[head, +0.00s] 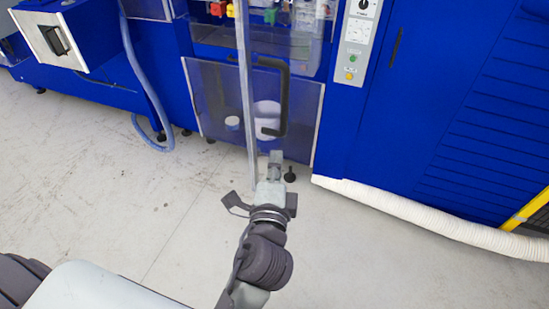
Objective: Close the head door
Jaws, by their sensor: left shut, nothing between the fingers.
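The head door is a clear panel on the blue machine, with an upright silver edge (246,100) and a black bow handle (284,97). The silver edge reaches down lower than the clear lower panel (205,95) behind it, so the door seems to stand out from the machine; how far, I cannot tell. My left gripper (276,158) is shut and empty. In the picture it is just below the handle and right of the silver edge's lower end; I cannot tell whether it touches the door. My right gripper is not in view.
A control panel (357,40) is on the blue machine to the right. A white corrugated hose (430,218) lies along the floor at right. A blue hose (143,80) hangs at left. The concrete floor (120,215) in front is clear.

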